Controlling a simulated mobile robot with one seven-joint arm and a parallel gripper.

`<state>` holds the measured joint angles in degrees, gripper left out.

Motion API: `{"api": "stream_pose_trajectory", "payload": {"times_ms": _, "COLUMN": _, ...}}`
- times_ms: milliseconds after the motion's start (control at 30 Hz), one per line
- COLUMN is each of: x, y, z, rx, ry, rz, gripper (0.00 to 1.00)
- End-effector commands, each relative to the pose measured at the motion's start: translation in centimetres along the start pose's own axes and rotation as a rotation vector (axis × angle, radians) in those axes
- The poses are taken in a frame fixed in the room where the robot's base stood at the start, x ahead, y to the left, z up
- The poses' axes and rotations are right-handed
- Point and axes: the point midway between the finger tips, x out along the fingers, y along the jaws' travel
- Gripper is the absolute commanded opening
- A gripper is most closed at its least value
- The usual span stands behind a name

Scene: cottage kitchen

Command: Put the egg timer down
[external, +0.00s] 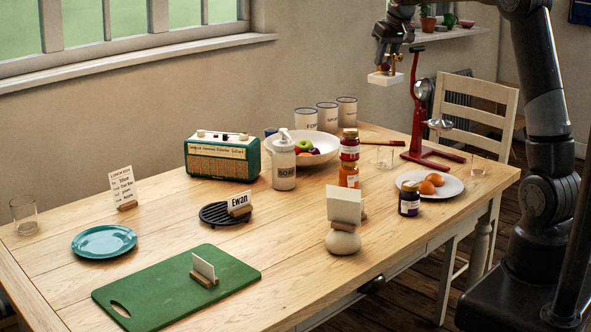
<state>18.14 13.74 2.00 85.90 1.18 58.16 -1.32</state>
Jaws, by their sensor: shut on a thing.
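My gripper (386,62) is at the top of the external view, pointing down, high above the far right part of the wooden table (290,235). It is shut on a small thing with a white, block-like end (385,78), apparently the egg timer. Brass-coloured and dark red parts show between this end and the gripper. The fingers and the upper part of the held thing are too small to make out well. The held thing is clear of the table, left of the top of a tall red metal stand (417,110).
A radio (222,157), soap bottle (284,165) and card on a round base (344,241) stand further left. Bare wood shows near the green board (150,290).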

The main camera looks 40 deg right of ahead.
Motion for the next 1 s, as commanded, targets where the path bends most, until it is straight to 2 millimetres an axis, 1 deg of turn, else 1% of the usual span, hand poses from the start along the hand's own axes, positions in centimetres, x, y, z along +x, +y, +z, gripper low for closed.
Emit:
{"api": "stream_pose_trajectory", "payload": {"times_ms": 33, "x": -0.7, "y": 1.3, "z": 1.1, "rx": 0.001, "ry": 0.007, "rz": 0.002, "gripper": 0.00}}
{"api": "stream_pose_trajectory", "payload": {"times_ms": 200, "x": -1.6, "y": 3.6, "z": 4.1, "rx": -0.010, "ry": 0.013, "rz": 0.003, "gripper": 0.00}}
{"api": "stream_pose_trajectory", "payload": {"times_ms": 400, "x": -2.1, "y": 5.3, "z": 6.5, "rx": -0.019, "ry": 0.016, "rz": 0.007, "gripper": 0.00}}
{"api": "stream_pose_trajectory", "payload": {"times_ms": 600, "x": -2.5, "y": 6.2, "z": 8.3, "rx": -0.024, "ry": 0.019, "rz": 0.011, "gripper": 0.00}}
{"api": "stream_pose_trajectory", "payload": {"times_ms": 767, "x": 0.1, "y": 6.2, "z": 9.2, "rx": -0.025, "ry": 0.015, "rz": 0.010, "gripper": 0.00}}
{"api": "stream_pose_trajectory", "payload": {"times_ms": 867, "x": 1.9, "y": 6.3, "z": 10.0, "rx": -0.025, "ry": 0.013, "rz": 0.009, "gripper": 0.00}}
{"api": "stream_pose_trajectory", "payload": {"times_ms": 933, "x": 3.3, "y": 6.3, "z": 10.6, "rx": -0.025, "ry": 0.013, "rz": 0.009, "gripper": 0.00}}
{"api": "stream_pose_trajectory", "payload": {"times_ms": 1000, "x": 5.2, "y": 6.4, "z": 11.3, "rx": -0.025, "ry": 0.012, "rz": 0.009, "gripper": 0.00}}
